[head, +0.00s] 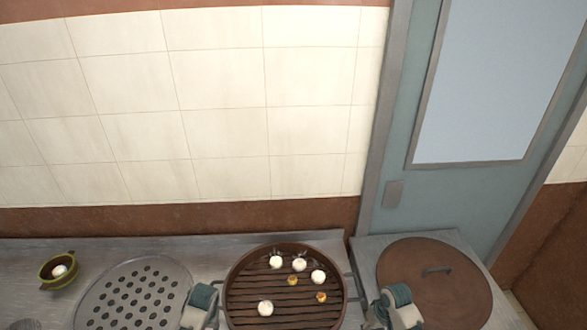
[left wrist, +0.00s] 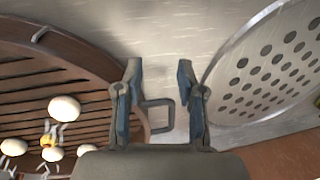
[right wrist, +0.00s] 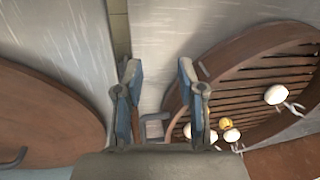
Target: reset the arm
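My left gripper (left wrist: 160,85) is open and empty. In the left wrist view it hangs over the counter between the steamer and the perforated tray, with a steamer handle (left wrist: 160,114) seen between its fingers. In the head view the left gripper (head: 200,300) shows left of the steamer. My right gripper (right wrist: 160,85) is open and empty over the counter between the steamer and the brown lid. In the head view the right gripper (head: 392,303) shows right of the steamer. No gripper holds anything.
The round brown steamer (head: 235,285) holds several white buns and small yellow pieces on slats. The perforated tray (head: 178,270) is at left, with a green bowl (head: 47,280) holding a white item beyond it. A round brown lid (head: 455,285) with a handle lies at right. A tiled wall (head: 220,130) stands behind.

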